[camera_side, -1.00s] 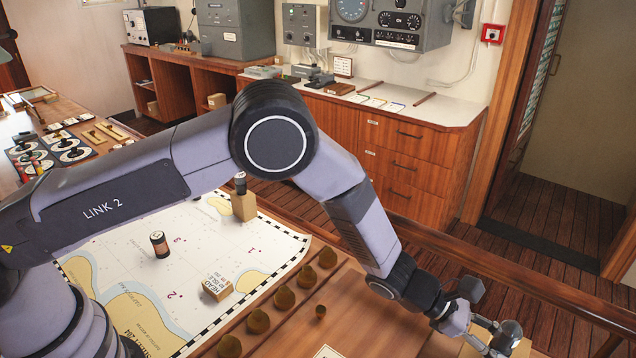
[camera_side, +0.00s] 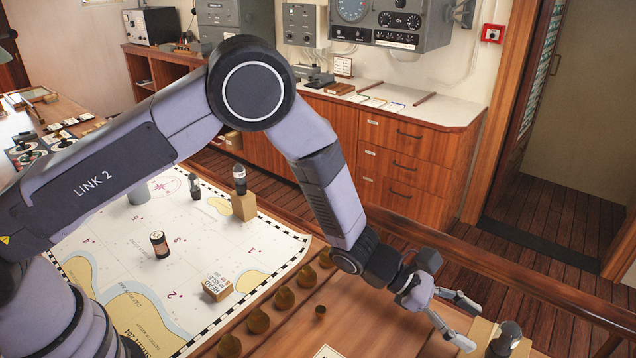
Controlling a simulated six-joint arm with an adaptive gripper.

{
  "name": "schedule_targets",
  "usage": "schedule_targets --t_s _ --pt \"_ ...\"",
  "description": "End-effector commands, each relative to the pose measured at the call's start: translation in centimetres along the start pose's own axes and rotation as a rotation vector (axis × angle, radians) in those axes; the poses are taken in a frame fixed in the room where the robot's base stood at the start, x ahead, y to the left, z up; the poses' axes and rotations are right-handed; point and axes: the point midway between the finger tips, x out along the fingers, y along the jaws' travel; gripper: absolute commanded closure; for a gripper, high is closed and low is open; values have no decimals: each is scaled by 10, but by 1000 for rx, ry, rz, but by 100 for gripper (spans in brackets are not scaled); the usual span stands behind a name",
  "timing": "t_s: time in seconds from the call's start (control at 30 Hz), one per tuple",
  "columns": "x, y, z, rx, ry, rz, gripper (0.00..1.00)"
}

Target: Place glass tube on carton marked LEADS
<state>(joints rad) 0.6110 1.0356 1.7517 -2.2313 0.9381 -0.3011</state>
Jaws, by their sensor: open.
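A glass tube (camera_side: 507,338) with a dark body and shiny rounded top stands upright at the lower right, on a tan carton (camera_side: 482,334). No lettering shows on this carton, so I cannot tell its mark. My gripper (camera_side: 474,322) is open and empty just left of the tube, its fingers spread and apart from it. A second glass tube (camera_side: 239,179) stands on another tan carton (camera_side: 244,207) on the chart. A third similar tube (camera_side: 195,187) stands on the chart to its left.
A dark cylinder with a pale band (camera_side: 159,244) and a grey cylinder (camera_side: 138,193) stand on the chart (camera_side: 200,235). A wooden rail (camera_side: 540,297) runs behind.

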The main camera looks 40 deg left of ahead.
Motion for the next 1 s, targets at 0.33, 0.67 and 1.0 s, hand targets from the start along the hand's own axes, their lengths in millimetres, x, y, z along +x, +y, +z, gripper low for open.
schedule_targets --t_s 0.33,0.67,1.0 --pt "-54 0 1 4 0 -1 41" --pt "-168 -25 99 480 10 -167 41" --pt "-366 -102 117 1305 385 -381 41"
